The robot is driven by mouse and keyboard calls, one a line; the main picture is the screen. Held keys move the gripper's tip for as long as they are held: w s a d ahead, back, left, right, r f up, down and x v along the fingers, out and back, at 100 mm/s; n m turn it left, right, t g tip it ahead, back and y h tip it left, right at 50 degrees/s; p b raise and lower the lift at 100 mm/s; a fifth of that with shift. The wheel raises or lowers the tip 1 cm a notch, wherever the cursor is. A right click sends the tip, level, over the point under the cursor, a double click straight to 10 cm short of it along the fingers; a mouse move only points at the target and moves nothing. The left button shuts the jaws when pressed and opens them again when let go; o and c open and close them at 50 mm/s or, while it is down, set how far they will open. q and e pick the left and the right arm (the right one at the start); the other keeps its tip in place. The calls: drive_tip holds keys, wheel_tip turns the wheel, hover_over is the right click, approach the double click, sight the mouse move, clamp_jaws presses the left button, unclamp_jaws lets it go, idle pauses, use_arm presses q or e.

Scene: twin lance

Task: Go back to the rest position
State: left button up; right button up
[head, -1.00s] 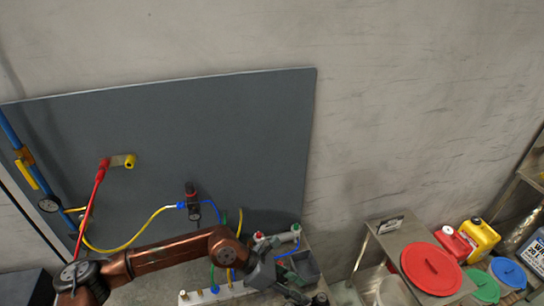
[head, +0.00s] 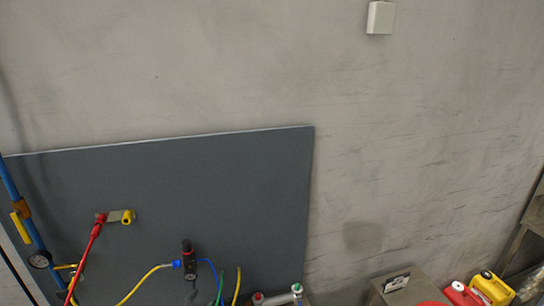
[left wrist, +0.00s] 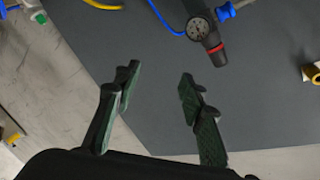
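My left gripper (left wrist: 158,82) shows in the left wrist view. Its two dark green fingers are apart, with nothing between them. Behind it is the dark grey panel (left wrist: 155,110), and a regulator with a round gauge (left wrist: 203,30) is above and to the right of the fingertips. Neither gripper shows in the head view. My right gripper is in no view.
In the head view the grey panel (head: 200,195) leans by the wall. A yellow container (head: 492,288) stands at lower right. A white box (head: 380,17) is on the wall.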

use_arm(q)
drive_tip(key=s+a+f+n+g+y, duration=0.2)
drive_tip(key=s+a+f+n+g, duration=0.15)
drive_tip(key=s+a+f, duration=0.45)
drive_tip(key=s+a+f+n+g+y, duration=0.1)
drive_tip(key=s+a+f+n+g, duration=0.3)
drive_tip(key=f, duration=0.6)
drive_tip(key=s+a+f+n+g, duration=0.1)
drive_tip(key=s+f+g, duration=0.25)
drive_tip(key=s, duration=0.55)
drive_tip(key=s+a+f+n+g, duration=0.1)
drive_tip(key=s+f+n+g, duration=0.1)
drive_tip(key=s+f, duration=0.5)
drive_tip(key=s+d+f+m+g+h+b, duration=0.15)
drive_tip(key=f+b, duration=0.25)
drive_tip(key=f, duration=1.3)
drive_tip(key=s+f+b, duration=0.2)
drive_tip(key=f+b, duration=0.2)
drive_tip(key=f, duration=1.3)
drive_tip(key=s+f+b, duration=0.3)
drive_tip(key=s+f, duration=0.7)
drive_tip(key=f, duration=0.3)
drive_tip(key=s+f+g+b, duration=0.1)
drive_tip(key=s+f+b, duration=0.3)
drive_tip(key=s+f, duration=0.6)
wheel_tip(320, 180, down, 4)
drive_tip(key=shift+s+f, duration=0.15)
drive_tip(key=shift+f, duration=0.05)
